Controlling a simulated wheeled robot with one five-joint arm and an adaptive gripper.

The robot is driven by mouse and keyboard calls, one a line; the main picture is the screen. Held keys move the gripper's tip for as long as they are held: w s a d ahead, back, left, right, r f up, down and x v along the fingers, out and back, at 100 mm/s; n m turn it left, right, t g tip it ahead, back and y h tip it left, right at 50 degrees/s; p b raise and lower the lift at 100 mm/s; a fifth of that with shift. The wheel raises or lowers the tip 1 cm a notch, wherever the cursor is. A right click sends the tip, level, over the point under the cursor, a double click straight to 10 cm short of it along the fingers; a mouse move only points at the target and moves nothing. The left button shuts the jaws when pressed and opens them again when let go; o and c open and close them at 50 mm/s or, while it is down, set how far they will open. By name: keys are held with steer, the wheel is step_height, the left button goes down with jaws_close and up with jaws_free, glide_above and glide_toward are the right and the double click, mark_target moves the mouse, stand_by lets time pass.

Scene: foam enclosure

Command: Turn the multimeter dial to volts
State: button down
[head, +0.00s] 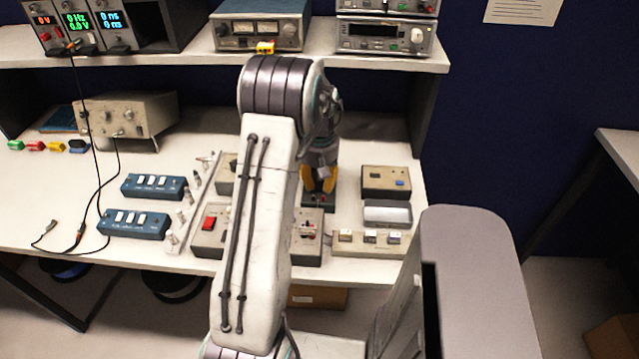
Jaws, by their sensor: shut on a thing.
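My gripper (319,186) points down over the bench, behind my raised arm. Its yellow fingers are shut on a small part on top of a small dark device (319,205), which looks to be the multimeter with its dial. The fingers hide the dial, and its markings and setting cannot be read. My arm covers the area to the left of the device.
A box with a red switch (209,228) and blue switch boxes (137,223) lie left. The shelf (390,60) with instruments runs behind.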

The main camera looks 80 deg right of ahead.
mark_target(320, 182)
steer(key=m+b, duration=0.1)
steer(key=m, duration=0.3)
steer(key=shift+a+f+m, duration=0.1)
steer(key=shift+f+m, duration=0.05)
steer(key=shift+m, duration=0.15)
stand_by(0.5)
steer(key=c, duration=0.9)
jaws_free()
steer(key=shift+c, duration=0.2)
steer(key=shift+r, duration=0.2)
step_height(320, 182, up, 12)
steer(key=shift+f, duration=0.1)
